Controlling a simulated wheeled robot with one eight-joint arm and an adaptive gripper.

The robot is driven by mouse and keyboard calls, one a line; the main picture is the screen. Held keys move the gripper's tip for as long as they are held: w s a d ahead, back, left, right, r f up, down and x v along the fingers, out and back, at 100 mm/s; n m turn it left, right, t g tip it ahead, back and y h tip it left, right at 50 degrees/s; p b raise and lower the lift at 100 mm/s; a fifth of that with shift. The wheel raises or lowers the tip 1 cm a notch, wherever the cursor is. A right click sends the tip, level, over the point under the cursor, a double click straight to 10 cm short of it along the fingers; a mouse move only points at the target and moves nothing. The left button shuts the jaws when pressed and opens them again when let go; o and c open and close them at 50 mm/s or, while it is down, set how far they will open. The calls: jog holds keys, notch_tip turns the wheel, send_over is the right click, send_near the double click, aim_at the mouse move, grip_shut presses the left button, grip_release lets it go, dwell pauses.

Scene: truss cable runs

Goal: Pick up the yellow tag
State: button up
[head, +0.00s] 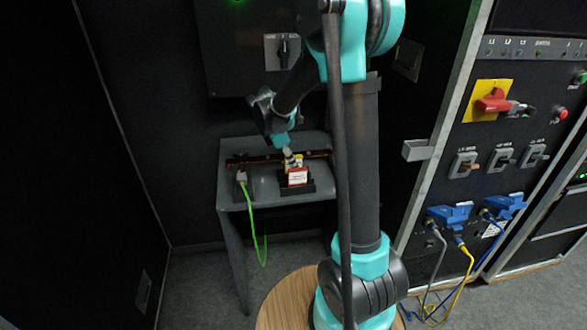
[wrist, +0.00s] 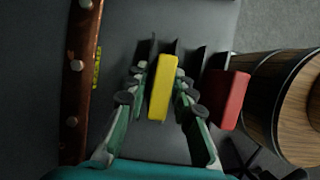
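The yellow tag (wrist: 162,90) stands in a black slotted holder, seen in the wrist view. My gripper (wrist: 161,78) is open, with one finger on each side of the yellow tag. A small gap shows between the tag and each finger, so it is not gripped. A red tag (wrist: 230,99) stands in the same holder to the right of my right finger. In the head view the red tag (head: 297,177) shows a pale face at the front, and my gripper (head: 291,158) is just behind it, with the yellow tag mostly hidden.
The holder sits on a small grey table (head: 231,193). A copper-coloured bar with bolts (wrist: 80,70) runs along its back. A green cable (head: 255,225) hangs off the table's left side. A rack panel with switches and blue connectors (head: 450,216) stands right.

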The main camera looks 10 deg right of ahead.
grip_shut()
jog(key=shift+r, duration=0.1)
